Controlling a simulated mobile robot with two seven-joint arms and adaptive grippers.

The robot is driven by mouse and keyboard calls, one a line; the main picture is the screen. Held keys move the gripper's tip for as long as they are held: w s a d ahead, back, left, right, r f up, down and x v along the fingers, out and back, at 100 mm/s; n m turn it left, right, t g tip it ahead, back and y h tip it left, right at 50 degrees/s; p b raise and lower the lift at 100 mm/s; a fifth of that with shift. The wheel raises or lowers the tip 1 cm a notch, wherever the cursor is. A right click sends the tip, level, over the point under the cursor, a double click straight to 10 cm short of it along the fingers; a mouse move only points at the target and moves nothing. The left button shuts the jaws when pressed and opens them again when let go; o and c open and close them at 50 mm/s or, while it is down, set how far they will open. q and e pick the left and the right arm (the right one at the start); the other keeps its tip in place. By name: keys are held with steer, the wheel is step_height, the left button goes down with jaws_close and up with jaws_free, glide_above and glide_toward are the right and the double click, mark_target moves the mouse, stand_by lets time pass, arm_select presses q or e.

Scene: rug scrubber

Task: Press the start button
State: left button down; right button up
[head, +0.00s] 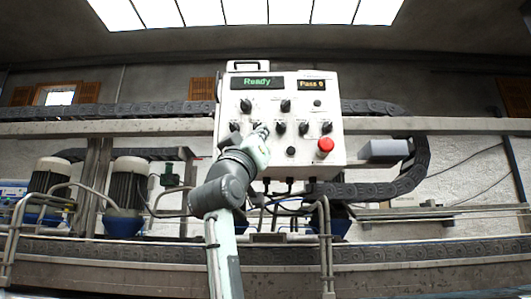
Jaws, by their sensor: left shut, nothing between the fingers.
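A white control box (314,84) faces me, with a green "Ready" display (258,82) and an orange "Pass 0" display (312,85). It carries several black knobs, a red mushroom button (325,145), a small dark round part (317,103) at upper right and a dark round button (291,151) low in the middle. No label marking a start button is readable. My left gripper (262,130) is shut and empty, in front of the lower knob row at left of centre. It hides part of the panel there; contact cannot be told. My right gripper is out of view.
A metal railing (326,235) runs in front of the machine, below the box. Dark cable chains (375,187) and cables hang under and beside the box. Motors (127,185) stand at left. A grey box (384,150) sits at right.

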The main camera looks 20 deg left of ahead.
arm_select(q)
steer(key=w+a+p, duration=0.2)
steer(key=w, duration=0.6)
steer(key=shift+w+a+p, duration=0.2)
steer(key=shift+w+p, duration=0.1)
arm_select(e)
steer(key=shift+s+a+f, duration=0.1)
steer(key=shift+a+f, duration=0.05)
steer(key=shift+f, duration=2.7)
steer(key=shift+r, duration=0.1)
arm_select(q)
steer(key=shift+w+a+p, duration=0.1)
steer(key=shift+w+p, duration=0.25)
steer(key=shift+w, duration=0.05)
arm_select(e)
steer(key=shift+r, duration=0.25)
